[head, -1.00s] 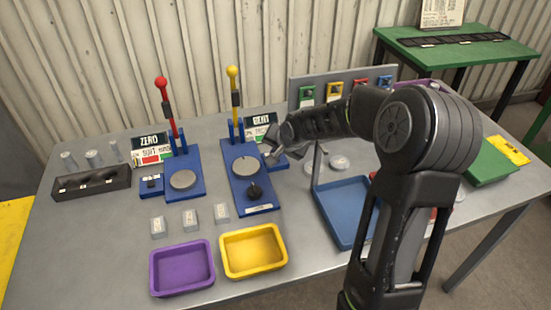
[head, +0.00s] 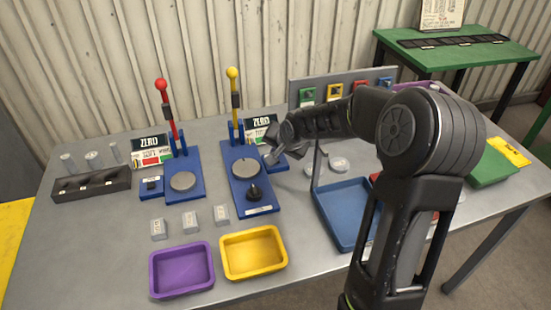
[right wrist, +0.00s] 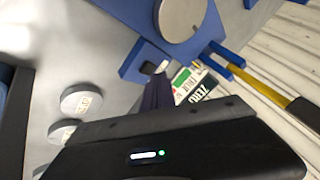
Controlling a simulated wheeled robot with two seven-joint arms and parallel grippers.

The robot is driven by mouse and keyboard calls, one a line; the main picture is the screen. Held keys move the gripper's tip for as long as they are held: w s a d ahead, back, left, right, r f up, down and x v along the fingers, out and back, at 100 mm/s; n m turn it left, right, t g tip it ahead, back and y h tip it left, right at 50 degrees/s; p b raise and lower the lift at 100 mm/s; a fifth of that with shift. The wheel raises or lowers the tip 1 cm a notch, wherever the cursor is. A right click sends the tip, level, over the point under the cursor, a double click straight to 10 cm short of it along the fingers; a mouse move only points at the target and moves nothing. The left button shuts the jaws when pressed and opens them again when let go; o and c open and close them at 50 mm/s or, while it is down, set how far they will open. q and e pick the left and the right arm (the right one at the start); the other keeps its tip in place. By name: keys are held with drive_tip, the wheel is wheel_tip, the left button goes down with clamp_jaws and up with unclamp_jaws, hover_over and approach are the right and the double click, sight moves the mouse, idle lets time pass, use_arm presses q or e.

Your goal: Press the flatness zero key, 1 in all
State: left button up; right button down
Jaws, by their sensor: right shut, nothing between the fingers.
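The yellow-lever gauge (head: 262,202) is a blue base with a round grey plate and a black knob. A small blue key box (head: 276,163) sits at its right side, with a dark key (right wrist: 149,68) showing in the right wrist view. Its display (head: 261,122) behind reads ZERO; it also shows in the right wrist view (right wrist: 202,89). My right gripper (head: 267,158) is shut and empty, its tip at the key box and partly hiding it. The fingers (right wrist: 157,92) end just beside the key; I cannot tell whether they touch it. My left gripper is out of view.
A red-lever gauge (head: 201,190) with its own key box (head: 151,187) and ZERO display (head: 150,143) stands to the left. Purple (head: 154,282) and yellow (head: 226,262) trays lie in front. A blue tray (head: 337,222) is right, near my arm.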

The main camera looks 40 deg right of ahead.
drive_tip(key=shift+r, duration=0.2)
drive_tip(key=shift+r+p, duration=1.4)
drive_tip(key=shift+r, duration=1.1)
